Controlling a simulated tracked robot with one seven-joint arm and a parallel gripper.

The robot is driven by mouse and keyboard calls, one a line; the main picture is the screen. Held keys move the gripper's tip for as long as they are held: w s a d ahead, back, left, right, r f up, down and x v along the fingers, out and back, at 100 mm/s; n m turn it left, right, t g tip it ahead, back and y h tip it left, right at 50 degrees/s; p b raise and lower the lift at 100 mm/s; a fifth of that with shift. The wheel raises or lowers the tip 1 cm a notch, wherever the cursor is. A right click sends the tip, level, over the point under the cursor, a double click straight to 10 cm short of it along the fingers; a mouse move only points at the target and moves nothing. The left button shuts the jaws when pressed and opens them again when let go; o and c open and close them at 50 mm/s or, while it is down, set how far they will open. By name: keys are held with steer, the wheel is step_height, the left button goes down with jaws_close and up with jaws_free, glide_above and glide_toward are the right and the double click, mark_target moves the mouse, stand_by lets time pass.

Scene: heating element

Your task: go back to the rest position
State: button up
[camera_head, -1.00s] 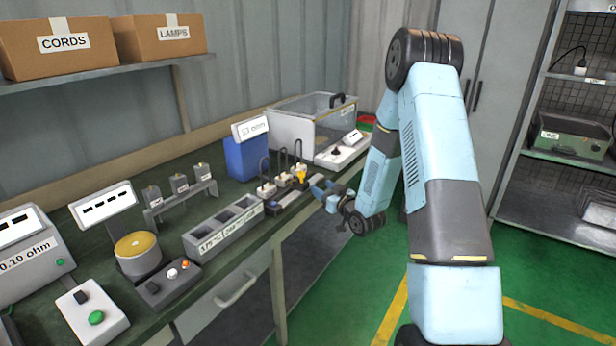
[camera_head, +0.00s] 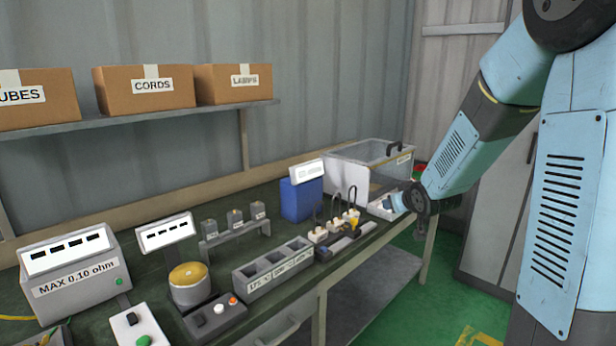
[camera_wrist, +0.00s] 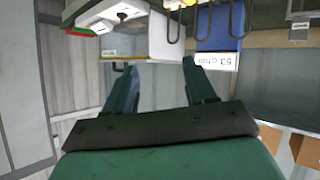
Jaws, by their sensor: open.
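My gripper (camera_head: 392,204) is at the right end of the workbench in the head view, at the end of my light-blue arm. It hangs near the front edge, by the white switch box. In the wrist view its two fingers (camera_wrist: 160,80) stand well apart with nothing between them. The wrist picture looks upside down. A clear-lidded bin (camera_head: 350,166) and a blue container (camera_head: 301,198) with a white label show beyond the gripper; the blue container is also in the wrist view (camera_wrist: 218,28).
On the bench (camera_head: 120,285) stand a meter labelled MAX 0.10 ohm (camera_head: 75,272), a grey three-slot block (camera_head: 272,268), a row of small elements with cords (camera_head: 335,228), and a yellow-topped cylinder (camera_head: 189,284). Cardboard boxes (camera_head: 145,95) sit on the shelf above. Green floor is clear at right.

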steer(key=s+r+m+g, duration=0.1)
steer(key=s+r+g, duration=0.1)
steer(key=s, duration=0.9)
steer(key=s+a+r+m+g, duration=0.1)
steer(key=s+r, duration=0.4)
steer(key=s, duration=0.7)
steer(key=s+r+m+g, duration=0.1)
steer(key=s+r+g, duration=0.2)
steer(key=s, duration=0.8)
steer(key=shift+s+a+r+g+h, duration=0.25)
steer(key=shift+s+a+g+h, duration=0.05)
steer(key=shift+s+h, duration=0.1)
stand_by(0.4)
